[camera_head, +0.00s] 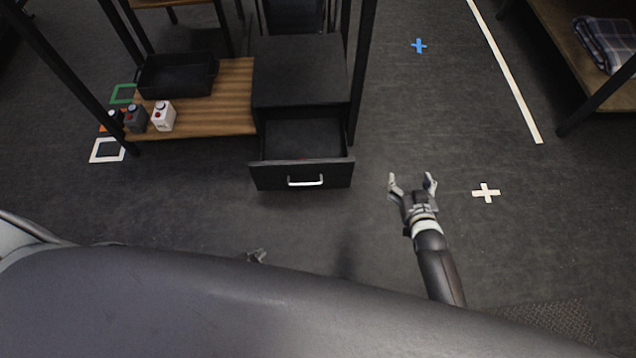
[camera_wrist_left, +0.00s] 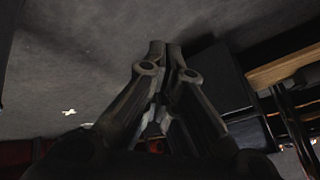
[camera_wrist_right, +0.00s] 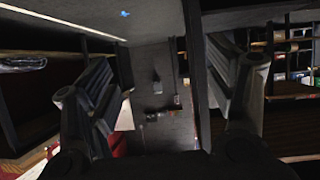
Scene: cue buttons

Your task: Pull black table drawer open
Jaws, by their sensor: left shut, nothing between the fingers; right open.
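The black table drawer (camera_head: 301,174) is pulled part way out of its black cabinet (camera_head: 300,72) in the head view. Its front panel carries a silver handle (camera_head: 305,181), and a small red patch shows inside. My right gripper (camera_head: 411,180) is open and empty over the floor, to the right of the drawer front and apart from it. Only the tip of my left gripper (camera_head: 257,255) shows in the head view, in front of the drawer and clear of the handle. In the left wrist view its fingers (camera_wrist_left: 165,50) are shut together with nothing between them.
A wooden shelf (camera_head: 228,105) left of the cabinet holds a black tray (camera_head: 176,75) and several small button boxes, one white (camera_head: 163,116). A dark table leg (camera_head: 361,75) stands right of the cabinet. Floor around a white cross (camera_head: 486,193) is free. Another wooden table (camera_head: 560,40) stands far right.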

